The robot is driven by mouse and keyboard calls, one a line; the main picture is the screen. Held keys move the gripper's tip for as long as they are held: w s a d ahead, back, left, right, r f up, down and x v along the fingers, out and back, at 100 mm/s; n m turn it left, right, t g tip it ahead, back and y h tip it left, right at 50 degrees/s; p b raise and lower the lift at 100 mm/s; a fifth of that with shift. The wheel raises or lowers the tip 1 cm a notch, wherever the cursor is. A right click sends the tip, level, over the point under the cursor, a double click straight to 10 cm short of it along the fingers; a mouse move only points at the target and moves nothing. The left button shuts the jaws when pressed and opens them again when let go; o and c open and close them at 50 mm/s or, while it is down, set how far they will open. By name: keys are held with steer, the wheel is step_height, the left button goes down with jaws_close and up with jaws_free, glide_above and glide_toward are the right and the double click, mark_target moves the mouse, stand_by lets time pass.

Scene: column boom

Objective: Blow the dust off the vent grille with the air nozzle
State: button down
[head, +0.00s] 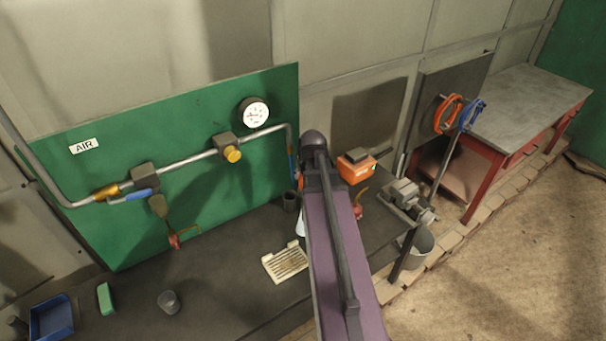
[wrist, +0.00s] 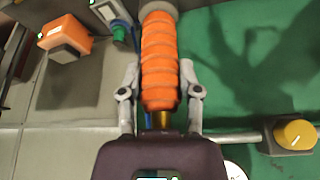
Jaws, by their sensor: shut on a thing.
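The vent grille (head: 285,262) is a cream slotted panel lying on the dark bench, left of my arm. Any dust on it is too small to make out. In the wrist view my gripper (wrist: 160,68) has its two fingers on either side of an orange ribbed, coil-like piece (wrist: 159,50) and is shut on it. A brass fitting (wrist: 161,120) shows at the near end of the piece, and a grey round part at its far end. I cannot tell whether a nozzle tip belongs to it. In the head view my arm hides my gripper.
A green AIR board (head: 200,195) carries a pipe, a yellow knob (head: 232,154) and a gauge (head: 255,113). An orange box (head: 356,167) and a vice (head: 408,200) stand right of my arm. A metal cup (head: 169,301), green block (head: 105,298) and blue bin (head: 52,318) sit at left.

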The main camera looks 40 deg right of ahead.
steer(key=shift+r, duration=0.4)
steer(key=shift+f, duration=0.1)
step_height(320, 180, down, 21)
steer(key=b, duration=2)
steer(key=shift+b, duration=0.3)
steer(key=shift+s, duration=0.1)
